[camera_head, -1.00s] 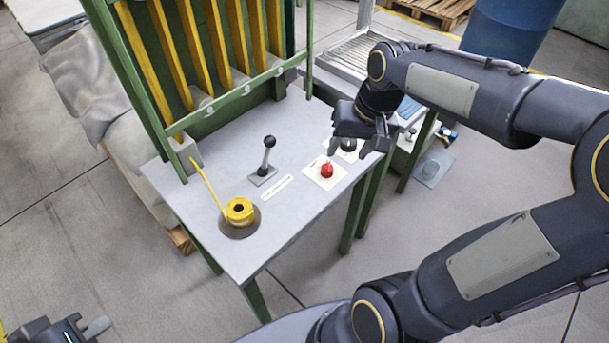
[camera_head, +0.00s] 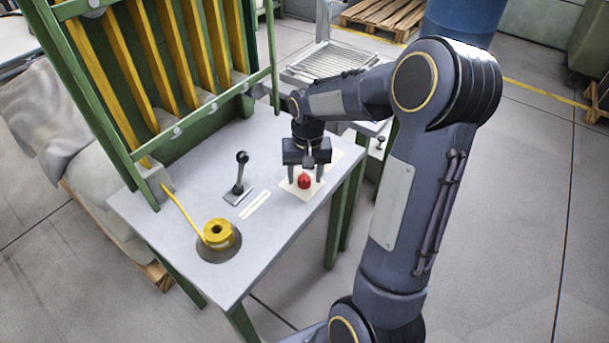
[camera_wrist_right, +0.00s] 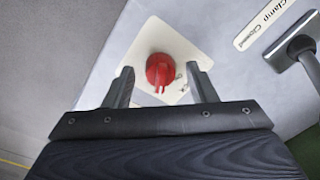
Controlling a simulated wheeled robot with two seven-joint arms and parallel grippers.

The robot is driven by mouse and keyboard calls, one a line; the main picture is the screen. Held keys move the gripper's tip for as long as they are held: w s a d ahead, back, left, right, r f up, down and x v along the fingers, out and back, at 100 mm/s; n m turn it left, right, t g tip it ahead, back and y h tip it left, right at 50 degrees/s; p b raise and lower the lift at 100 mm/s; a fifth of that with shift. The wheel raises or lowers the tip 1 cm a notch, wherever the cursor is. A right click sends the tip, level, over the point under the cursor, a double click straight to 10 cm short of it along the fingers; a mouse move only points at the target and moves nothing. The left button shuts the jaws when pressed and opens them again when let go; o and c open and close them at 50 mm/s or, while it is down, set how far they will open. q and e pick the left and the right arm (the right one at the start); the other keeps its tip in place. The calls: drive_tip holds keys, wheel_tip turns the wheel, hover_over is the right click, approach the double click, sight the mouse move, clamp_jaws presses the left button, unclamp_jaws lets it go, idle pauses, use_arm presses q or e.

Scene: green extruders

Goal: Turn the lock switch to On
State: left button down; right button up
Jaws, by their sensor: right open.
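The lock switch is a red knob (camera_head: 304,181) on a cream plate (camera_head: 292,188) near the right edge of the grey table. In the right wrist view the red knob (camera_wrist_right: 160,71) sits between and ahead of my gripper's two fingers, with a raised ridge facing me. My right gripper (camera_head: 305,176) is open above the switch, its fingers on either side of the knob; in the right wrist view the gripper (camera_wrist_right: 163,82) looks empty, and I cannot tell whether it touches the knob. My left gripper is not in view.
A black-knobbed lever (camera_head: 240,175) stands left of the switch, beside a label strip (camera_head: 255,205). A green frame with yellow slats (camera_head: 130,80) rises behind.

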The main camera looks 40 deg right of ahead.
drive_tip(key=shift+f, duration=0.2)
drive_tip(key=c, duration=1)
drive_tip(key=shift+n, duration=0.4)
drive_tip(key=shift+r+n+p, duration=0.1)
drive_tip(key=shift+n+p, duration=0.35)
drive_tip(key=shift+n, duration=0.55)
drive_tip(key=n+p, duration=0.1)
drive_tip(key=n, duration=0.2)
drive_tip(key=shift+n, duration=0.3)
drive_tip(key=n+p, duration=0.1)
drive_tip(key=n, duration=0.4)
drive_tip(key=shift+w+g, duration=0.1)
drive_tip(key=shift+g, duration=0.2)
drive_tip(key=shift+n, duration=0.4)
